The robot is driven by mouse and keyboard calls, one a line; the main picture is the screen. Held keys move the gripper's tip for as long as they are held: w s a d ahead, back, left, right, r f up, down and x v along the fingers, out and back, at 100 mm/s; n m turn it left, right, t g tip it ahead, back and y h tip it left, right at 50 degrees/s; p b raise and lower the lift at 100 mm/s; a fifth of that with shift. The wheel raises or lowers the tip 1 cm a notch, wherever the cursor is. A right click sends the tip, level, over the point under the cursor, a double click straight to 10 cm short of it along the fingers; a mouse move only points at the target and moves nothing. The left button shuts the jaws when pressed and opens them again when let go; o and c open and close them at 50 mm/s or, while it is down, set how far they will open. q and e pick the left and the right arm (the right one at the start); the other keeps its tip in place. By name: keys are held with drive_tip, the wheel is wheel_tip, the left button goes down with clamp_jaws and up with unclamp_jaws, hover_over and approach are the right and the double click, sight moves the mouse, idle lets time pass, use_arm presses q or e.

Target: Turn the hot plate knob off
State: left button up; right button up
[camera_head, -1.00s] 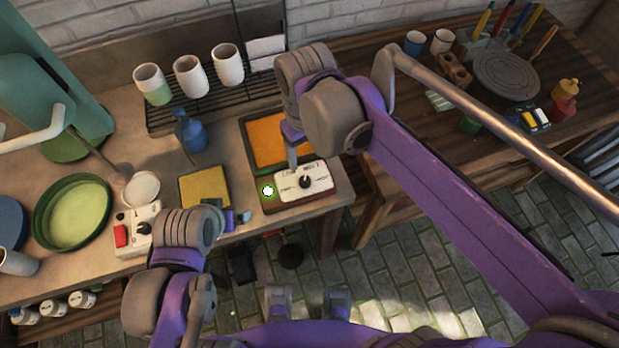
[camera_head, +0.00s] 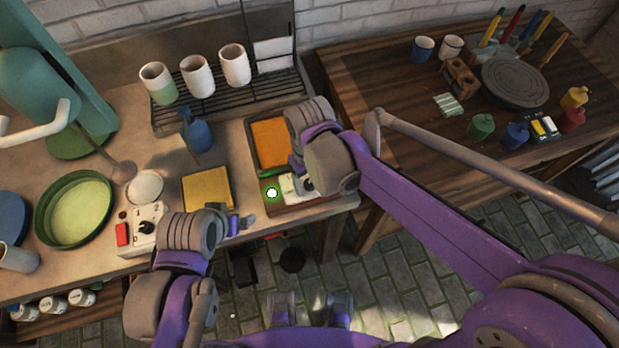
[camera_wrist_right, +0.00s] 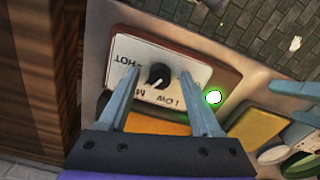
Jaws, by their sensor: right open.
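The hot plate has an orange top (camera_head: 270,135) and a white control panel (camera_head: 290,187). In the right wrist view its black knob (camera_wrist_right: 158,75) sits on the white panel (camera_wrist_right: 125,48), marked with LOW and HOT. The knob's white pointer line points towards the LOW side. A round light (camera_head: 272,193) beside the panel glows white-green; it also shows in the wrist view (camera_wrist_right: 213,97). My right gripper (camera_wrist_right: 159,73) is open above the panel, one finger on each side of the knob, with visible gaps. My left gripper (camera_head: 240,222) is open and empty at the counter's front edge.
A yellow block (camera_head: 207,190) lies left of the hot plate. A white box with a red switch (camera_head: 122,234) and a green pan (camera_head: 73,209) stand further left. Cups (camera_head: 197,76) stand on a rack behind. A wooden table (camera_head: 390,100) stands to the right.

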clamp_jaws()
drive_tip(key=shift+n, duration=0.3)
use_arm(q)
drive_tip(key=shift+f+b, duration=0.3)
drive_tip(key=shift+f, duration=0.05)
use_arm(e)
drive_tip(key=n, duration=0.5)
use_arm(q)
drive_tip(key=shift+s+f+b, duration=0.1)
drive_tip(key=shift+f+b, duration=0.2)
drive_tip(key=shift+f, duration=0.05)
use_arm(e)
drive_tip(key=n, duration=0.6)
drive_tip(key=shift+n, duration=0.4)
use_arm(q)
drive_tip(key=shift+f, duration=0.25)
use_arm(e)
drive_tip(key=n, duration=0.5)
use_arm(q)
drive_tip(key=shift+s+f+b, duration=0.1)
drive_tip(key=shift+f+b, duration=0.15)
drive_tip(key=shift+b, duration=0.2)
use_arm(e)
drive_tip(key=n, duration=0.6)
drive_tip(key=shift+n, duration=0.3)
